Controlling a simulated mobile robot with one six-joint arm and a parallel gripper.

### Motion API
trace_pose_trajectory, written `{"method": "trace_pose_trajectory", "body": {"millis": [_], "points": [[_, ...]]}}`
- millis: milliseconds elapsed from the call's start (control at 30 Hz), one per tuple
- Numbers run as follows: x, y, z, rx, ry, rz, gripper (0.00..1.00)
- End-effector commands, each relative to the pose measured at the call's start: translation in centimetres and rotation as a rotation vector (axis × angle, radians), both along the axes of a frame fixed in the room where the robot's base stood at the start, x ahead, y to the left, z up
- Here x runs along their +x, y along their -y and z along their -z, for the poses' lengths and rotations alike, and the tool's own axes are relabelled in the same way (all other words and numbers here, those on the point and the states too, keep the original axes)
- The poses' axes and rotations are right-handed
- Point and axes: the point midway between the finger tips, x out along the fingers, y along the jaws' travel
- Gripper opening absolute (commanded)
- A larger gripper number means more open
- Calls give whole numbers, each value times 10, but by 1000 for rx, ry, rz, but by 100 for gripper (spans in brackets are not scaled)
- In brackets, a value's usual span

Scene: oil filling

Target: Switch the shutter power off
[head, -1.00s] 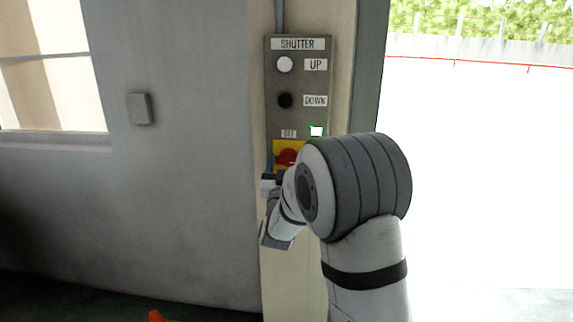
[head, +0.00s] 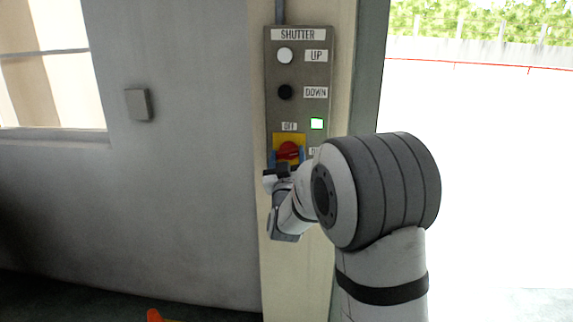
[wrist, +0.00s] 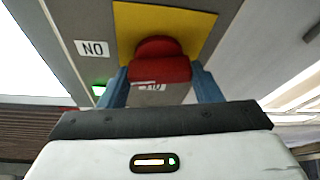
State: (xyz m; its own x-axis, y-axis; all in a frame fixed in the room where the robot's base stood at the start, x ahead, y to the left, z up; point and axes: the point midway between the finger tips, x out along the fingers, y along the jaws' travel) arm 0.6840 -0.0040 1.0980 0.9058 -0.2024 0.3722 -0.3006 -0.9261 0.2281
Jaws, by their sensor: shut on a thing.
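The red rotary knob (head: 289,150) sits on a yellow plate (head: 276,139) low on the grey shutter panel (head: 271,79). An OFF label (head: 289,126) is above it, and the other label at its lower right is mostly covered by my arm. My gripper (head: 288,158) is shut on the knob, a blue finger on each side. In the wrist view the knob (wrist: 158,64) stands between the fingers, with an ON label (wrist: 93,48) upside down at the left. The indicator light (head: 317,124) glows green. The knob's exact angle is hard to tell.
A white UP button (head: 285,55) and a black DOWN button (head: 285,92) are higher on the panel. A small grey box (head: 139,105) is on the wall at left. A bright opening lies to the right. Something orange (head: 154,315) shows at the bottom edge.

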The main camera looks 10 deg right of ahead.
Motion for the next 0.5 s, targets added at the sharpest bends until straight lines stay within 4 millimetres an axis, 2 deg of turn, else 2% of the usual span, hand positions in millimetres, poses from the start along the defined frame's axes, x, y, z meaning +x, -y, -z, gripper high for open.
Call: {"method": "trace_pose_trajectory", "body": {"millis": [500], "points": [[-1, 1, 3, -464, -147, 2, 35]]}}
